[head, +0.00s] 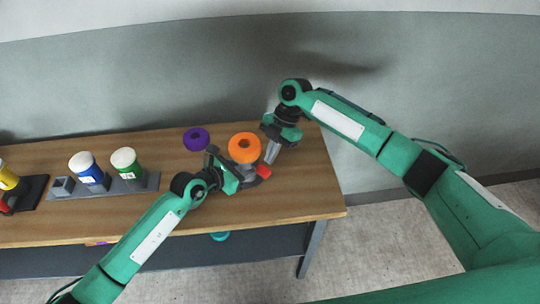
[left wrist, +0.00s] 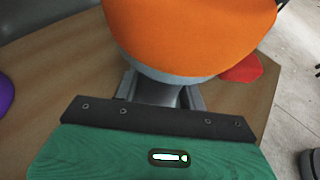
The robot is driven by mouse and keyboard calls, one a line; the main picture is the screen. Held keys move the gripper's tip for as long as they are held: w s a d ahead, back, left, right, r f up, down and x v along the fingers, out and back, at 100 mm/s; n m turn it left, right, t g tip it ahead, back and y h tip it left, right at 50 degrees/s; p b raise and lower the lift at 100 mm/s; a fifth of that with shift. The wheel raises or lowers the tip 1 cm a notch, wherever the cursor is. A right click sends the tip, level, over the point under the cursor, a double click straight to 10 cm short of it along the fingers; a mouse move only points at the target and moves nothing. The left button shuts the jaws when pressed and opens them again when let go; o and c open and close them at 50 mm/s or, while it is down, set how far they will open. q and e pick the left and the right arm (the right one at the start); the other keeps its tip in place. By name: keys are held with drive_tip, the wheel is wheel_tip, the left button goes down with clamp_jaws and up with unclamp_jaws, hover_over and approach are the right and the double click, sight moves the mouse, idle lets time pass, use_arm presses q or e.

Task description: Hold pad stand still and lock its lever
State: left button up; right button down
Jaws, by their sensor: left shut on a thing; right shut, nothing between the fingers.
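The pad stand (head: 247,165) is grey, with an orange round pad (head: 244,148) on top and a red lever (head: 263,170) at its right side. It stands upright near the table's right end. My left gripper (head: 241,174) is shut on the stand's grey post below the pad. In the left wrist view the post (left wrist: 160,92) shows between the fingers, under the large orange pad (left wrist: 190,35); the red lever (left wrist: 243,69) is behind at right. My right gripper (head: 271,155) is shut and empty, just right of the pad and above the lever; I cannot tell whether it touches the lever.
A purple ring pad (head: 196,139) lies left of the stand. A grey rack (head: 130,186) holds a blue cup (head: 85,167) and a green cup (head: 127,162). A yellow cup (head: 8,178) is at far left. The wooden table (head: 305,190) is bare at its right end.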

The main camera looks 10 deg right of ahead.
drive_tip(key=shift+w+d, duration=0.45)
drive_tip(key=shift+w, duration=0.25)
drive_tip(key=shift+w+d, duration=0.4)
drive_tip(key=shift+w, duration=0.3)
drive_tip(key=shift+w+d, duration=0.45)
drive_tip(key=shift+w, duration=0.25)
